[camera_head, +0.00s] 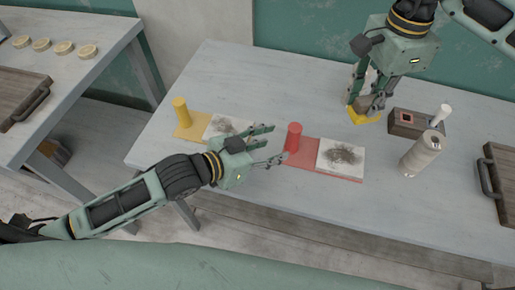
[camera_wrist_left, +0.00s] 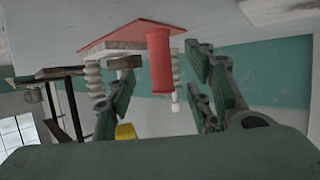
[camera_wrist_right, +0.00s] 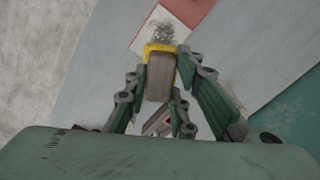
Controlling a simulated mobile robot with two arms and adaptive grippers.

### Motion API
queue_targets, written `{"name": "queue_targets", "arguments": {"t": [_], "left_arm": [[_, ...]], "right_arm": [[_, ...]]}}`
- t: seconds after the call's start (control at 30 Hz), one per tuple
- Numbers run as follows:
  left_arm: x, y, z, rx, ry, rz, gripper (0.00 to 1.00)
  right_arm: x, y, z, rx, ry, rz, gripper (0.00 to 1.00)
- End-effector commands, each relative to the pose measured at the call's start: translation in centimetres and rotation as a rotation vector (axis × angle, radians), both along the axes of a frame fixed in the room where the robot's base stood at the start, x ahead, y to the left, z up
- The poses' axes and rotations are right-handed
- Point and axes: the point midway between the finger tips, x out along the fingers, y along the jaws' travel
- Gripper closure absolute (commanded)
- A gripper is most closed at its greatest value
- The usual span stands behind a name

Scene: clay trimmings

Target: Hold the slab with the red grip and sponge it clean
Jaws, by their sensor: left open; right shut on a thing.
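The red board (camera_head: 302,157) carries an upright red grip (camera_head: 293,138) at its left end and a white slab (camera_head: 341,158) with dark clay trimmings (camera_head: 345,154) at its right end. My left gripper (camera_head: 272,144) is open just left of the red grip, and its fingers do not touch it. In the left wrist view the red grip (camera_wrist_left: 159,62) shows between the spread fingers. My right gripper (camera_head: 366,104) is shut on a yellow sponge with a brownish block (camera_head: 363,115), held at the table's back. In the right wrist view the sponge block (camera_wrist_right: 159,75) sits between the fingers.
A yellow board (camera_head: 188,128) with a yellow grip (camera_head: 181,110) and another littered slab (camera_head: 221,127) lies behind my left gripper. A small box (camera_head: 410,124), a pale cylinder (camera_head: 422,154) and a handled tray (camera_head: 497,180) stand at the right. A side table (camera_head: 75,70) holds several discs.

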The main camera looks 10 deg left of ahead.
Motion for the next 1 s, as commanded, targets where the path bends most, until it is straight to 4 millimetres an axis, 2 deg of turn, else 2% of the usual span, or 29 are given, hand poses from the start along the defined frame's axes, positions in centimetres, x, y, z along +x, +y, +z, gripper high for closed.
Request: {"name": "queue_targets", "arguments": {"t": [0.13, 0.33, 0.5, 0.8, 1.0], "left_arm": [[2.1, -1.9, -1.0, -0.003, -0.003, 0.001, 0.52], [4.0, -3.6, -2.1, -0.001, -0.002, 0.001, 0.52], [4.7, -4.3, -2.6, 0.0, -0.002, 0.001, 0.52], [4.8, -4.4, -2.6, 0.0, -0.002, 0.001, 0.52], [4.8, -4.4, -2.6, 0.0, -0.001, 0.001, 0.7]], "right_arm": [[0.0, 0.0, 0.0, 0.0, 0.0, 0.0, 0.98], [0.0, 0.0, 0.0, 0.0, 0.0, 0.0, 0.98], [0.0, 0.0, 0.0, 0.0, 0.0, 0.0, 0.98], [0.0, 0.0, 0.0, 0.0, 0.0, 0.0, 0.98], [0.0, 0.0, 0.0, 0.0, 0.0, 0.0, 0.98]]}}
